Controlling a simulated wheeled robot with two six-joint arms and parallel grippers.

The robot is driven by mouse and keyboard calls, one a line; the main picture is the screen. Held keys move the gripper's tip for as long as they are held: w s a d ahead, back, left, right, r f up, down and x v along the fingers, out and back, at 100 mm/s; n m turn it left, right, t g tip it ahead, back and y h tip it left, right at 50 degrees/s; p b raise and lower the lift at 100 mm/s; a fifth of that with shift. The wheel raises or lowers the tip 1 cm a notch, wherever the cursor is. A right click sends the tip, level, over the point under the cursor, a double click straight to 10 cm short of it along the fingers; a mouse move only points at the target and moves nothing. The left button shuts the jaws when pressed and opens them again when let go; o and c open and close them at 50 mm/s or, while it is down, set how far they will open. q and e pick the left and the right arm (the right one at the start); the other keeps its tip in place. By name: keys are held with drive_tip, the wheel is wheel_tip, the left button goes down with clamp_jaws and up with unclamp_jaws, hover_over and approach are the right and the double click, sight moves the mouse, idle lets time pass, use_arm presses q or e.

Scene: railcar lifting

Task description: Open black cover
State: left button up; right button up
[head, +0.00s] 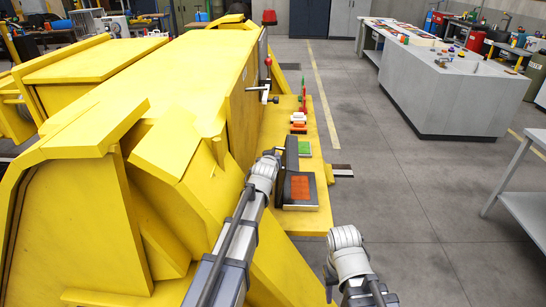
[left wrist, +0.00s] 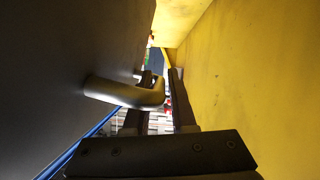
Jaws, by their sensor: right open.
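The black cover (head: 291,160) stands raised, roughly upright, at the left edge of a dark box with an orange-red face (head: 300,188) on the yellow shelf. In the left wrist view the cover's dark face (left wrist: 60,60) fills the left side, with a grey bent handle (left wrist: 125,92) on it. My left gripper (left wrist: 160,85) has one finger inside the handle loop and one outside, close around the grip bar. In the head view it is hidden beyond my left wrist. My right gripper (head: 331,284), partly hidden, is open and empty, low and right of the shelf.
The big yellow machine body (head: 180,80) stands close on the left. Its wall (left wrist: 250,80) faces the cover. Grey floor (head: 400,190) is clear to the right.

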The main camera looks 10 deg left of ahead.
use_arm(q)
drive_tip(key=o, duration=0.3)
drive_tip(key=shift+s, duration=0.1)
